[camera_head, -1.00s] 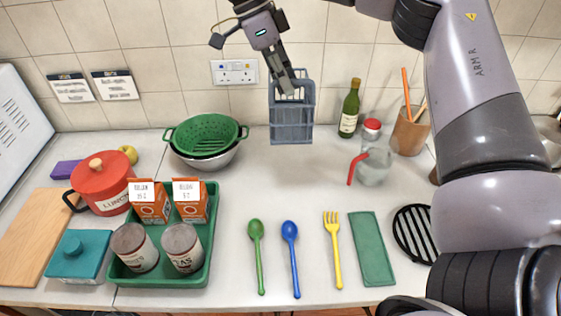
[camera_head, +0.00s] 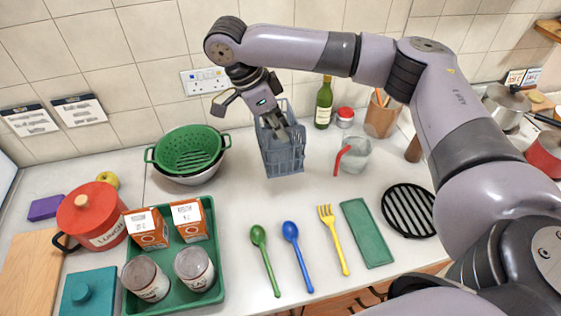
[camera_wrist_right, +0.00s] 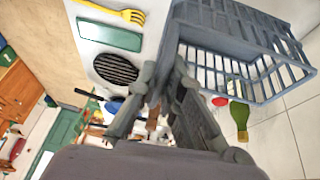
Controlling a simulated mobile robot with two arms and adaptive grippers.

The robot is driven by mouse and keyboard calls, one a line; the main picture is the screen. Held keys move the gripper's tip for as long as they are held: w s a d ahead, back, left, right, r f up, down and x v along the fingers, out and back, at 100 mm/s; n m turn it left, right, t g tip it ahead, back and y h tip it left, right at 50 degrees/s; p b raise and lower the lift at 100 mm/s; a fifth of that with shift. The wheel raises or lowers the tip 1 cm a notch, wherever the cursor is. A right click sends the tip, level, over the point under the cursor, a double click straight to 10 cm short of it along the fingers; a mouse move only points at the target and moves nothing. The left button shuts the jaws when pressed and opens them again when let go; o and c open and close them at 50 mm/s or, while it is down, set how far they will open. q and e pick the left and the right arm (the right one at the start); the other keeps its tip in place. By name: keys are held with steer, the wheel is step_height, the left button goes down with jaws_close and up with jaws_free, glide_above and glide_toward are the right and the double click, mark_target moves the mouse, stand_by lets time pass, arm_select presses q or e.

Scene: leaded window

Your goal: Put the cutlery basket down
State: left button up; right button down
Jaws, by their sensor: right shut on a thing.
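The grey slatted cutlery basket (camera_head: 284,160) is upright at the back middle of the counter, right of the green colander. My right gripper (camera_head: 281,132) reaches down to it from above and is shut on its near upper part. The basket looks empty. I cannot tell whether its base touches the counter. The right wrist view shows the basket (camera_wrist_right: 235,35) close beyond the fingers (camera_wrist_right: 165,80). The counter (camera_head: 235,200) is pale. My left gripper is out of view.
A green colander (camera_head: 188,150) stands left of the basket; a bottle (camera_head: 323,104), glass jug (camera_head: 355,157) and pencil pot (camera_head: 381,117) stand to the right. Green and blue spoons (camera_head: 291,242), a yellow fork (camera_head: 334,237) and a green cloth (camera_head: 367,233) lie in front. Counter between is clear.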

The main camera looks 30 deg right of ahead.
mark_target(277, 150)
steer(key=f, duration=0.6)
steer(key=shift+w+a+f, duration=0.15)
steer(key=shift+w+a, duration=0.1)
steer(key=shift+a, duration=0.05)
steer(key=shift+f, duration=0.25)
step_height(277, 150, down, 4)
steer(key=shift+d+p, duration=0.1)
steer(key=shift+p, duration=0.4)
steer(key=c, duration=2)
jaws_free()
steer(key=shift+s, duration=0.1)
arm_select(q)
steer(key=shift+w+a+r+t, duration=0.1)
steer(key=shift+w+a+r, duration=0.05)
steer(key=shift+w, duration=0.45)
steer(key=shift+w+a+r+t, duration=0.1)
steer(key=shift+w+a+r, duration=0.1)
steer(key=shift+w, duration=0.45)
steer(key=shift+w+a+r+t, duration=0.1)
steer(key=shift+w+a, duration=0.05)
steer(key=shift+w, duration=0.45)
arm_select(e)
steer(key=shift+o, duration=1.4)
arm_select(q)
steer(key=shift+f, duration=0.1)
